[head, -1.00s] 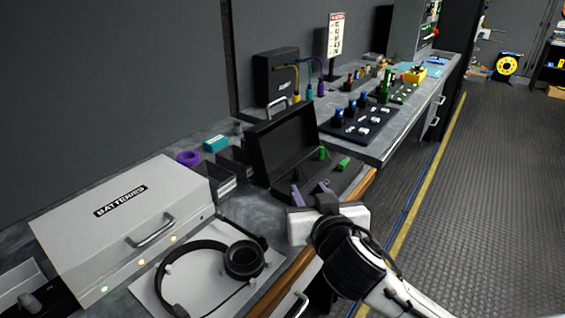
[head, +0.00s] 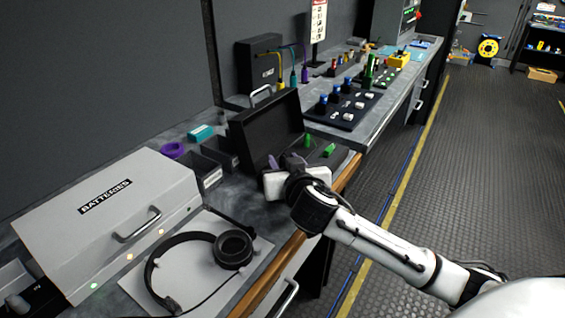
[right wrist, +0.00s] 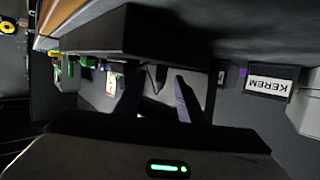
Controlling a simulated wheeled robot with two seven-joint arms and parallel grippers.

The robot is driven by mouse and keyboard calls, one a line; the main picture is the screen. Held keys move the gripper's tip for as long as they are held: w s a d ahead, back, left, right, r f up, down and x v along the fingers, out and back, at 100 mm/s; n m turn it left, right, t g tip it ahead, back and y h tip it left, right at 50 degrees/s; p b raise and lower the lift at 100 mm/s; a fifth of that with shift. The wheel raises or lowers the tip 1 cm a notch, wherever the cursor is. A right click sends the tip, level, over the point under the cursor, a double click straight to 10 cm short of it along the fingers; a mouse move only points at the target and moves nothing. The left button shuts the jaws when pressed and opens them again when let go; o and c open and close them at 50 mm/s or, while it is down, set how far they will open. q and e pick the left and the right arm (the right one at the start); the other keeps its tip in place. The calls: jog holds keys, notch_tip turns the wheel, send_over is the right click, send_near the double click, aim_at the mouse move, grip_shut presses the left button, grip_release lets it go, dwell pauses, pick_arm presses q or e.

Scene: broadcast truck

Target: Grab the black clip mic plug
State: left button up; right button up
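An open black case (head: 265,133) stands on the counter with its lid raised. My right gripper (head: 283,162) is over the case's near-left part, with its purple fingers pointing into it. In the right wrist view the two fingers of my right gripper (right wrist: 158,98) are apart. A small dark pointed piece (right wrist: 157,78) shows between and beyond them; it may be the black clip mic plug, but it is too dark to be sure. In the head view my gripper hides that spot. Two green pieces (head: 329,150) are in the case to the right. My left gripper is not in view.
A grey batteries case (head: 105,225) and headphones (head: 234,249) on a pale mat are nearer on the counter. Dark open bins (head: 211,176) stand left of the black case. A black panel with blue knobs (head: 345,108) is behind it. The floor at right is clear.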

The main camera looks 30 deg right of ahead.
grip_shut()
